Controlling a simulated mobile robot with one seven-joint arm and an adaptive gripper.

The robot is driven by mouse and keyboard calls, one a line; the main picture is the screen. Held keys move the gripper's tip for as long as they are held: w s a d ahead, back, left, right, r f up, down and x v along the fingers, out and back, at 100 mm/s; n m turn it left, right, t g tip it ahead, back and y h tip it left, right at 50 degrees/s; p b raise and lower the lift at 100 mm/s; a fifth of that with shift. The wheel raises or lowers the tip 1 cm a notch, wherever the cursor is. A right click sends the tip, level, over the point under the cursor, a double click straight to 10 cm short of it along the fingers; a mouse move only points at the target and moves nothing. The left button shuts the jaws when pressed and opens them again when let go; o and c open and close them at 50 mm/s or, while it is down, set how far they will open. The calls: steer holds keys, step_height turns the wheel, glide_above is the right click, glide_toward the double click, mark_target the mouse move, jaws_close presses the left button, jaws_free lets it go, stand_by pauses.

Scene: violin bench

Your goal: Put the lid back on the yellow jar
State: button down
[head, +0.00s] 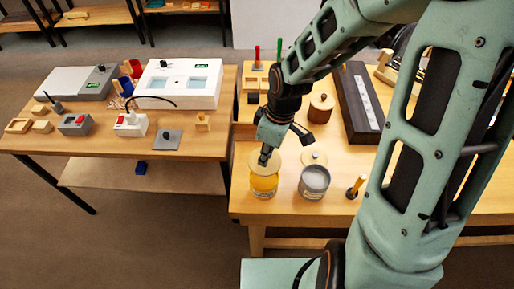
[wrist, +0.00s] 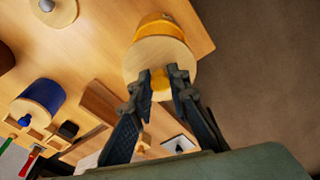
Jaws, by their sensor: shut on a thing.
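The yellow jar (head: 264,184) stands upright near the front left corner of the right-hand bench. It also shows in the wrist view, at the top (wrist: 160,22). My gripper (head: 266,155) points down over it, shut on the knob of a round pale wooden lid (head: 258,163). In the wrist view my gripper's fingertips (wrist: 160,78) pinch the yellowish knob, and the lid's disc (wrist: 150,54) overlaps the jar's mouth. The lid is at the jar's top, roughly over it. I cannot tell whether it touches the rim or hovers slightly above.
A grey jar (head: 314,184) with a pale lid (head: 314,158) stands close on the right. A brown wooden-lidded jar (head: 321,106) and a long dark case (head: 360,104) lie behind. The left table (head: 100,145) holds instruments.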

mark_target(266, 168)
steer(key=shift+s, duration=0.2)
step_height(266, 168, down, 5)
steer(key=b, duration=0.4)
steer(key=shift+r+b, duration=0.15)
steer(key=shift+b, duration=0.15)
steer(key=shift+f+b, duration=0.6)
steer(key=shift+f, duration=0.2)
stand_by(0.5)
steer(key=shift+f, duration=0.15)
stand_by(1.2)
steer(key=c, duration=1.8)
jaws_free()
steer(key=shift+o, duration=0.4)
